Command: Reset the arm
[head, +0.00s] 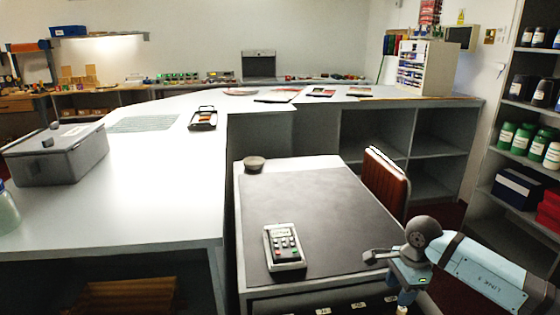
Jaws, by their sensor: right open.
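My right arm (480,268) comes in from the lower right, pale blue with a dark grey rounded joint. My right gripper (380,258) is at the front right edge of the low desk (240,215), beside the dark desk mat (325,215). It is open, and I see nothing between its fingers. Its exact height over the desk is hard to tell. My left arm and left gripper are not in view.
A small round dark pot (254,164) stands at the desk's back left corner. A red-brown chair (386,182) stands at its right. Shelves (490,190) with bottles and boxes rise at the far right.

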